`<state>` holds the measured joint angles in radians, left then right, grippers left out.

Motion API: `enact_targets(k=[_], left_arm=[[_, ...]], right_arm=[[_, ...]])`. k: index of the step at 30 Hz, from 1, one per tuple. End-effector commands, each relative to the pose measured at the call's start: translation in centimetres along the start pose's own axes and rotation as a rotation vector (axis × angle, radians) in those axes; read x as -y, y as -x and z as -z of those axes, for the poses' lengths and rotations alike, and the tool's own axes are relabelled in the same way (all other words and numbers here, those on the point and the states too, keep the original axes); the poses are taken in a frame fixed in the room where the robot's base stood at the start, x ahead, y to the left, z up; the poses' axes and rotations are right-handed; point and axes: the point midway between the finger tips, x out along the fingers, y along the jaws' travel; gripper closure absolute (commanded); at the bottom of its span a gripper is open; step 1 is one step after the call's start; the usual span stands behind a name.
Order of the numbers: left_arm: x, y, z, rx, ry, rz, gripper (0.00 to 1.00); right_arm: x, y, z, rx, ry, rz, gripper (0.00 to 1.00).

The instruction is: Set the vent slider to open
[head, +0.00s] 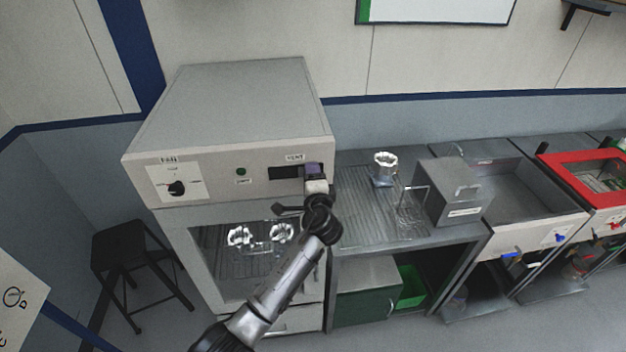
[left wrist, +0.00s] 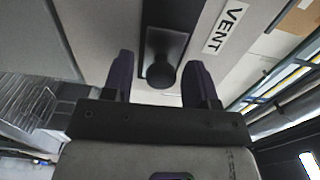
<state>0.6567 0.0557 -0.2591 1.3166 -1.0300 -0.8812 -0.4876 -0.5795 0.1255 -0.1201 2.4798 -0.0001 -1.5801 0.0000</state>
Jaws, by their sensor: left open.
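The vent slider's dark slot (head: 284,172) is on the upper front panel of a grey cabinet (head: 235,105), under a VENT label (head: 294,157). My left gripper (head: 313,169) is at the right end of this slot and hides the slider knob there in the head view. In the left wrist view the round black knob (left wrist: 161,74) lies between the two open fingers of my left gripper (left wrist: 158,65), with a visible gap on each side. The VENT label also shows there (left wrist: 226,28). My right gripper is not in view.
The panel also has a rotary dial (head: 176,188) and a green button (head: 241,171). Below is a glass door (head: 215,265) with metal parts behind it. A bench (head: 375,215) to the right holds a metal part (head: 384,168) and a grey box (head: 455,192). A stool (head: 128,255) stands left.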

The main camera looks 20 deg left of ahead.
Motion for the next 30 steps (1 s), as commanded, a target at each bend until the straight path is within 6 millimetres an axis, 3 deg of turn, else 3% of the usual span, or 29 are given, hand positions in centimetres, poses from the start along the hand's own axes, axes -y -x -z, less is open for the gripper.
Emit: enact_targets(k=[8,21,30], left_arm=[[-0.3,2.4,0.0,-0.002,0.002,-0.001,0.47],[-0.2,10.7,0.1,-0.002,0.003,0.0,0.47],[-0.1,13.5,0.0,-0.001,0.0,0.0,0.47]], right_arm=[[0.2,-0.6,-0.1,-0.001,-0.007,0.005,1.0],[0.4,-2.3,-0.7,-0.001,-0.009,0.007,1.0],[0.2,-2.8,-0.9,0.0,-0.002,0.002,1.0]])
